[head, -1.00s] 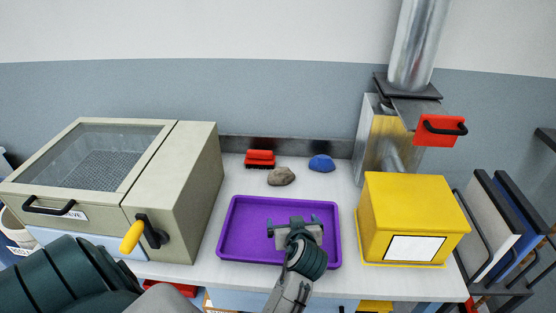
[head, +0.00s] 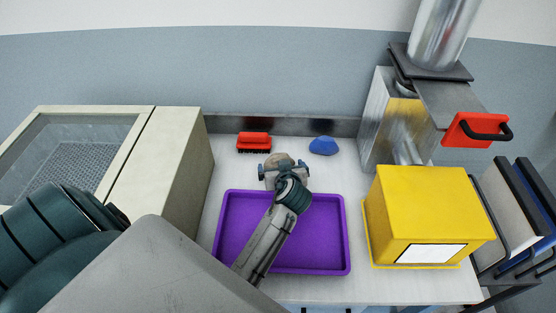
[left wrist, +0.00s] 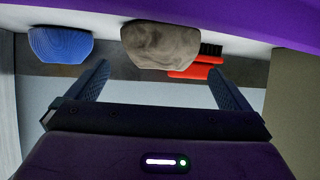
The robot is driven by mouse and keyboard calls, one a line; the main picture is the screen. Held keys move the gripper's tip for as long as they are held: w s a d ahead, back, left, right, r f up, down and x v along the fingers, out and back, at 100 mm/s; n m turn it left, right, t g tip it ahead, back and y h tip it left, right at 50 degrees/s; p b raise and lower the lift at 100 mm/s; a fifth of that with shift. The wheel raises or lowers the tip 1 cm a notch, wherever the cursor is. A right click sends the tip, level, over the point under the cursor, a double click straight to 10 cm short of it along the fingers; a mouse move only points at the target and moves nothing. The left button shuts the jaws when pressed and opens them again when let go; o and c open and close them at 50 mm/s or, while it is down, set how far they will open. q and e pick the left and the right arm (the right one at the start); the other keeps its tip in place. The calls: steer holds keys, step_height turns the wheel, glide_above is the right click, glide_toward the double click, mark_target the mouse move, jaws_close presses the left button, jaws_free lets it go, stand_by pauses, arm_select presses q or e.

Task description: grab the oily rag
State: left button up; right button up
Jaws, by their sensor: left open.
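A crumpled grey-brown lump, which looks like the oily rag (head: 281,157), lies on the white worktop just behind the purple tray. In the head view my left gripper (head: 283,171) covers its lower part. In the left wrist view the rag (left wrist: 160,46) sits just ahead of the fingertips, roughly midway between them. My left gripper (left wrist: 158,70) is open, with nothing between its fingers, and I see no contact with the rag. My right gripper is in neither view.
The purple tray (head: 230,245) is empty under my left forearm. A red brush (head: 254,141) lies left of the rag, a blue lump (head: 323,146) right. A yellow box (head: 420,205) and a metal duct (head: 385,135) stand right, a beige machine (head: 165,165) left.

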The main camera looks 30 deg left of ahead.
arm_select(q)
steer(key=shift+p+x, duration=1.05)
steer(key=shift+x, duration=0.2)
steer(key=shift+p+x, duration=0.3)
steer(key=shift+x, duration=0.75)
steer(key=shift+w+a+f, duration=0.1)
steer(key=shift+w+f, duration=0.05)
steer(key=shift+f, duration=0.1)
steer(key=c, duration=0.7)
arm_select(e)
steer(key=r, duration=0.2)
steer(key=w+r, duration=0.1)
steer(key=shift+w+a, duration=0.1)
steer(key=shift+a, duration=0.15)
arm_select(q)
steer(key=shift+c, duration=0.2)
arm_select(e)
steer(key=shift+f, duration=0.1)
